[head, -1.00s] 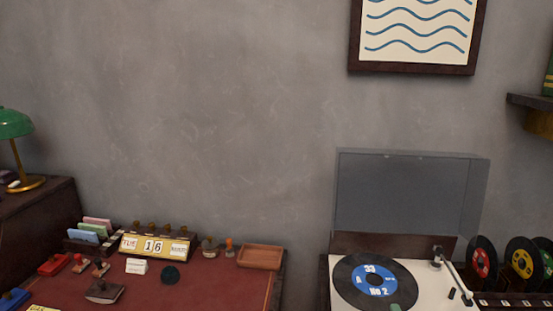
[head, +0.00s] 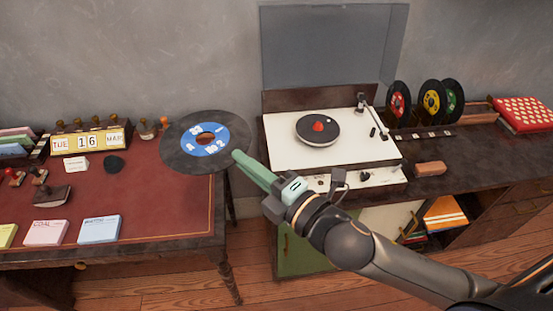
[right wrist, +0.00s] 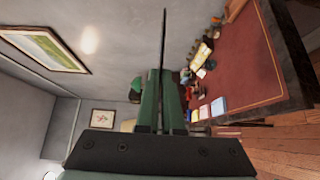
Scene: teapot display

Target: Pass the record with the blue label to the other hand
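The record with the blue label (head: 176,150) is a black disc with a large centre hole. In the head view it hangs in the air in front of the red-topped desk's right end. My right gripper (head: 240,158) is shut on its right edge. In the right wrist view the record (right wrist: 163,60) shows edge-on as a thin dark line between the green fingers (right wrist: 160,100). My left gripper is in neither view.
The red desk (head: 150,215) holds cards, stamps and a calendar (head: 88,140). A gap separates desk and player cabinet.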

